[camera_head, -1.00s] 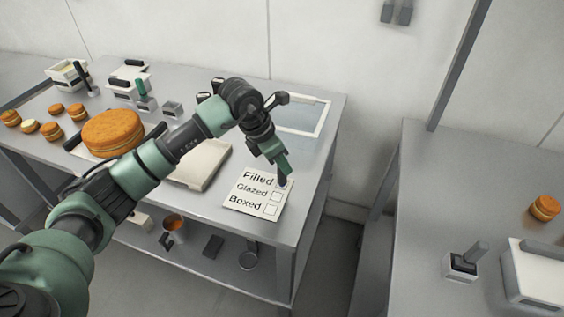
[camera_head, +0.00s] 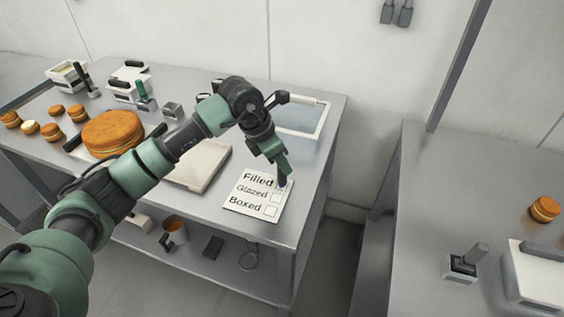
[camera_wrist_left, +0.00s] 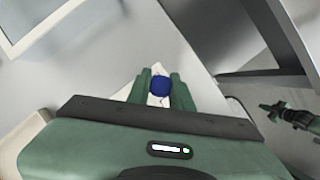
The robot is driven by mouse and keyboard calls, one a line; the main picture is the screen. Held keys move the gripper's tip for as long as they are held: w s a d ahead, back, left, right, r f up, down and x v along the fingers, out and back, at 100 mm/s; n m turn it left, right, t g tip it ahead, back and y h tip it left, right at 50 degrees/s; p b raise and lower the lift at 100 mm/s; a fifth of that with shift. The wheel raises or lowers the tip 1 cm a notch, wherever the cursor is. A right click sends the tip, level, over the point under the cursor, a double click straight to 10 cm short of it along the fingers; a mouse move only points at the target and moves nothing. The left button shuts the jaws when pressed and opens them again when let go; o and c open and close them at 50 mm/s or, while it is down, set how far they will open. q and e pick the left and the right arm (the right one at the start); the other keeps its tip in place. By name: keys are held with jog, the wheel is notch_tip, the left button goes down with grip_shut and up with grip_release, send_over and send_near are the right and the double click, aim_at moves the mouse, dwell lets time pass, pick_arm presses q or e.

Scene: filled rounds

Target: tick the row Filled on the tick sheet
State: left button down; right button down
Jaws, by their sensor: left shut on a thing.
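The tick sheet (camera_head: 240,203) lies flat on the left table, with the rows Filled, Glazed and Boxed and a box beside each. My left gripper (camera_head: 286,174) points down over the sheet's right side, at the Filled row. It is shut on a pen, whose round blue end (camera_wrist_left: 160,85) shows between the fingers in the wrist view. The pen's dark tip (camera_head: 282,184) is at the Filled box and hides most of it. I cannot tell clearly whether a mark is there. The Glazed and Boxed boxes look empty.
A pale board (camera_head: 203,165) lies left of the sheet, and a shallow clear-bottomed tray (camera_head: 325,118) stands behind it. A large orange round (camera_head: 112,132) and several small ones are farther left. A green arm part (camera_wrist_left: 290,115), perhaps my right arm, shows in the wrist view.

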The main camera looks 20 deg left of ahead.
pick_arm(q)
jog(key=shift+r+p, duration=1.45)
jog(key=shift+r, duration=1.75)
